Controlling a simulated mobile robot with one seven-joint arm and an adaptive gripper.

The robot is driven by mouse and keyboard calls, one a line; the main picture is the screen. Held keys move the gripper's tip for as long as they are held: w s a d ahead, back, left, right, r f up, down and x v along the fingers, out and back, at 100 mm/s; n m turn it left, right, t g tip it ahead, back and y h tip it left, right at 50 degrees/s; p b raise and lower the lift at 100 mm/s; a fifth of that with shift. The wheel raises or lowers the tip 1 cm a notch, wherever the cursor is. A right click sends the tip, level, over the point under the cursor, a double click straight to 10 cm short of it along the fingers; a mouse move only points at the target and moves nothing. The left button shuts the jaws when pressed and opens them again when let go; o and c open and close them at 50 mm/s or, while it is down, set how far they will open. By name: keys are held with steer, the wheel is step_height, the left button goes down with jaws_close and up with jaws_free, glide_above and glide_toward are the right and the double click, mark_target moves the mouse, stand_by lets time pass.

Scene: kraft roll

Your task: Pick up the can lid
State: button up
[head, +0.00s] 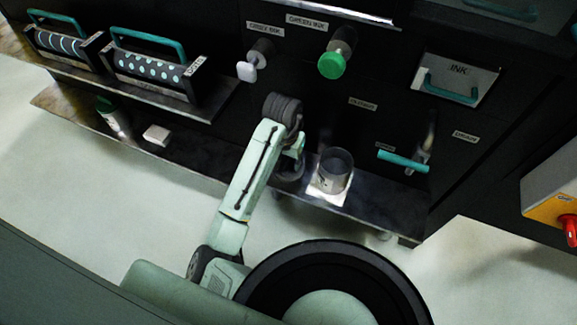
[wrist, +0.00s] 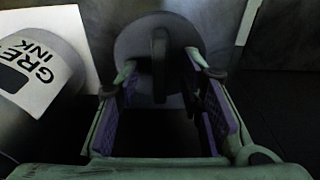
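The can lid (wrist: 138,42) is a dark grey disc with an upright bar handle (wrist: 159,65), in the upper middle of the wrist view. In the head view the lid (head: 289,174) is a dark shape on the shelf below my gripper, partly hidden by it. My gripper (wrist: 160,68) is open, its purple-padded fingers on either side of the handle with gaps showing. In the head view my gripper (head: 293,152) is left of the ink can. Whether the fingertips touch the lid I cannot tell.
An open grey can (head: 335,170) stands on a white square right of the lid; its green-ink label (wrist: 35,70) shows in the wrist view. A green knob (head: 331,65) and a teal handle (head: 402,161) stick out nearby. A green-capped bottle (head: 114,120) and white block (head: 156,135) stand left.

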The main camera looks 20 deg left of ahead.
jaws_close()
steer(key=shift+r, duration=0.1)
stand_by(0.5)
